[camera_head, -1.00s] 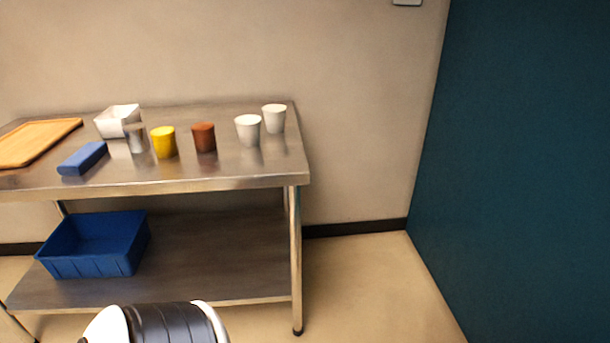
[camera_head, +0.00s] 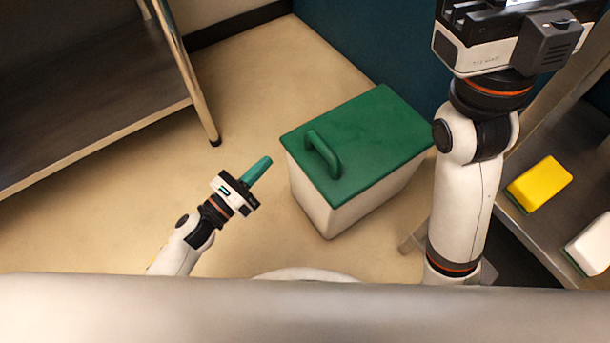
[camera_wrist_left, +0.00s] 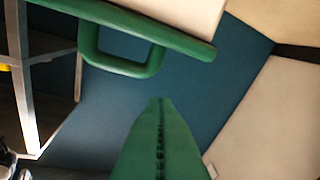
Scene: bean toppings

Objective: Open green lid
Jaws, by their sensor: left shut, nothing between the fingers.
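The green lid (camera_head: 368,135) lies flat on a white bin (camera_head: 345,205) on the floor, with a raised loop handle (camera_head: 322,154) near its left edge. My left gripper (camera_head: 258,170) is shut and empty, with green fingers, to the left of the bin and apart from the handle. In the left wrist view, its closed fingers (camera_wrist_left: 160,140) point toward the lid (camera_wrist_left: 150,25), and the handle (camera_wrist_left: 120,65) shows above them with a gap between. My right arm rises on the right of the head view; its fingertips are out of frame.
A metal table (camera_head: 90,80) with a leg stands at the upper left. A metal shelf (camera_head: 590,150) at the right holds a yellow sponge (camera_head: 540,184) and a white block (camera_head: 590,243). A dark teal wall (camera_head: 350,45) is behind the bin. The floor left of the bin is clear.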

